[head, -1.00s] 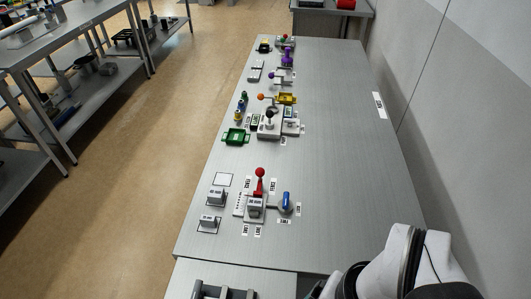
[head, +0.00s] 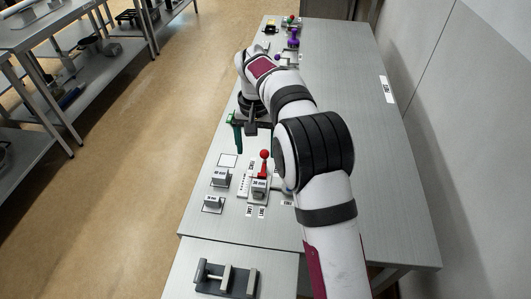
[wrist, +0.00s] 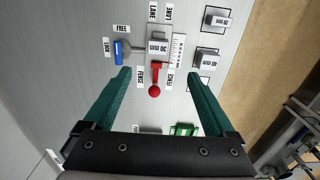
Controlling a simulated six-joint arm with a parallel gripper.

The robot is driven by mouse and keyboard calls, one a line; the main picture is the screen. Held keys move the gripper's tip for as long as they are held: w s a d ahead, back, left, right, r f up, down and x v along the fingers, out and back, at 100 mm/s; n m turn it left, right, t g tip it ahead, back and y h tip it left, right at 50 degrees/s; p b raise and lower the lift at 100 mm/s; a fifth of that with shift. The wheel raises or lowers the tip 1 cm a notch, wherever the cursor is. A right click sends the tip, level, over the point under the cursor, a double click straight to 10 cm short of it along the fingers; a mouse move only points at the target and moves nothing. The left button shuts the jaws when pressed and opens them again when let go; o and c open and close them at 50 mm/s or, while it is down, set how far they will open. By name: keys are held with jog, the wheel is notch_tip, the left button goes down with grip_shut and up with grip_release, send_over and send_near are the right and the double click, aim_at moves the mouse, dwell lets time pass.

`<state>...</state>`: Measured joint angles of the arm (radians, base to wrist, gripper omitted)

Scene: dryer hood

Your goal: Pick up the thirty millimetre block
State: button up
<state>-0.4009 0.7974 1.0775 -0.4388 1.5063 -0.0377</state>
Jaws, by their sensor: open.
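Three grey blocks with small mm labels sit near the front of the bench. One block (head: 259,187) sits in a white fixture by a red-knobbed lever; it shows in the wrist view (wrist: 158,47). Two more stand to its left in the head view: an upper block (head: 220,177) and a lower block (head: 212,203). They also show in the wrist view, as the nearer block (wrist: 207,62) and the farther block (wrist: 216,19). The label digits are too small to tell which is thirty. My gripper (wrist: 158,73) is open and empty, above the bench, its green fingertips spread across the red lever.
The red lever (wrist: 154,90) stands up beside the fixture block. A blue handle (wrist: 119,53) lies on the fixture's other side. A white outlined square (head: 228,160) lies beyond the loose blocks. A green tray (wrist: 185,130) is partly visible.

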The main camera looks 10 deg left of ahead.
aim_at(259, 183)
jog(key=f, duration=1.5)
jog(key=shift+d+f, duration=0.2)
jog(key=shift+f, duration=0.15)
grip_shut()
